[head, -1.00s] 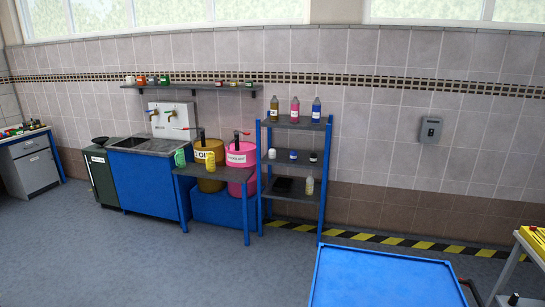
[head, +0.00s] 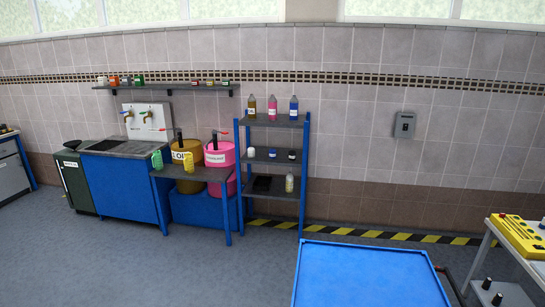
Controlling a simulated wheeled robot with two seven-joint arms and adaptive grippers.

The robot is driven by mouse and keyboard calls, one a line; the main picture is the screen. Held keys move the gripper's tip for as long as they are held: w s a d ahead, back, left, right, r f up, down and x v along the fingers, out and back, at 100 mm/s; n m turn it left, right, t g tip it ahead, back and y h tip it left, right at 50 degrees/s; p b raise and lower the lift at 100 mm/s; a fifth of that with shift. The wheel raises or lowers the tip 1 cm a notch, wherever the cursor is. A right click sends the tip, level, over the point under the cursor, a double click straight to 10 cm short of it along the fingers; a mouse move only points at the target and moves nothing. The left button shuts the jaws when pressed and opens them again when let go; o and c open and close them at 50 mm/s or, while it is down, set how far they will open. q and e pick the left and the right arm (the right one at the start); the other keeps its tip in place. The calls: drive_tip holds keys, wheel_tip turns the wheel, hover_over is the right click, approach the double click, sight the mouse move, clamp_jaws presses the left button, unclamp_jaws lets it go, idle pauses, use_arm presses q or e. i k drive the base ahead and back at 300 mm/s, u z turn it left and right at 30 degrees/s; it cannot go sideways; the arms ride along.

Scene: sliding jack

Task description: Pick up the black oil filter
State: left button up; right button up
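Small filter-like items stand on the middle shelf of the blue-framed rack (head: 304,190): a white one (head: 251,152), a blue-and-white one (head: 272,154) and a dark, black-looking one (head: 292,155) at the right. The dark one is the likeliest black oil filter, but it is too small to be sure. Small black cylinders (head: 497,299) also stand on the lower level of the cart at the right edge; I cannot tell what they are. Neither of my grippers is in view.
A blue platform (head: 370,275) lies in front of the rack to the right. A cart with a yellow case (head: 520,236) stands at the right edge. The grey floor at front left is clear.

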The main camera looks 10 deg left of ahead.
sight(292, 153)
drive_tip(key=u, duration=0.2)
drive_tip(key=k, duration=0.25)
drive_tip(key=u, duration=3.2)
drive_tip(key=i, duration=0.1)
drive_tip(key=z, duration=1.9)
drive_tip(key=i, duration=2.6)
drive_tip(key=z, duration=0.15)
drive_tip(key=i, duration=2.45)
drive_tip(key=z, duration=1.25)
drive_tip(key=i, duration=1.6)
drive_tip(key=z, duration=0.55)
